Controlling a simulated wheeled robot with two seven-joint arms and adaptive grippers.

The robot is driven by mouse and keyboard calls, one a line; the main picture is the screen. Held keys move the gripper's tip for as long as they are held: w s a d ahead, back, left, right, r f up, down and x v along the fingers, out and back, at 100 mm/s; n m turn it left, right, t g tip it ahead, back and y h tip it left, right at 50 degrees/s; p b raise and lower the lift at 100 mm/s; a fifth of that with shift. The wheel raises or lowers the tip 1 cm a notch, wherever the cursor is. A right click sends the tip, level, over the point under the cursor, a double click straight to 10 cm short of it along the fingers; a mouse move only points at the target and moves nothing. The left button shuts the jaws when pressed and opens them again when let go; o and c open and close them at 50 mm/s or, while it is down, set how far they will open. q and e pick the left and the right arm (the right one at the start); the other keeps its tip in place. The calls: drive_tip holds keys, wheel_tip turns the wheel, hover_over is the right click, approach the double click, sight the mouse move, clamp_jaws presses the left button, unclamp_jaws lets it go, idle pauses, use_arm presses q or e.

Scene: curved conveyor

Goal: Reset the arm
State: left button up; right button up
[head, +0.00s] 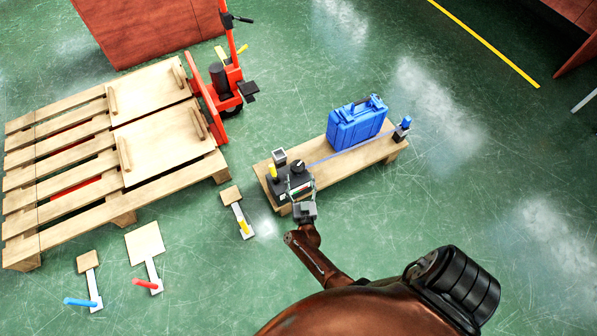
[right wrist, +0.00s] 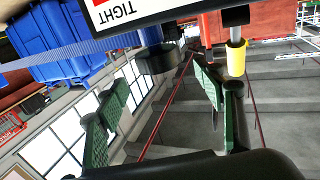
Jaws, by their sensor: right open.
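My right gripper (head: 301,190) is at the near left end of a low wooden bench, beside a dark device (head: 284,186) with a black knob (head: 298,166) and a yellow-tipped lever (head: 272,172). In the right wrist view my right gripper (right wrist: 160,84) has its two green-padded fingers wide apart. The dark knob (right wrist: 157,62) shows between and beyond them; I cannot tell whether they touch it. The yellow lever tip (right wrist: 236,58) is just right of the right finger. My left gripper is not in the head view.
A blue case (head: 357,124) stands on the wooden bench (head: 333,172), with a blue strap (head: 335,155) running to the device. A pallet (head: 70,215) and a red pallet jack (head: 222,80) are at left. Floor at right is clear.

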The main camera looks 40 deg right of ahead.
drive_tip(key=shift+s+a, duration=0.25)
drive_tip(key=shift+s, duration=0.1)
idle(0.4)
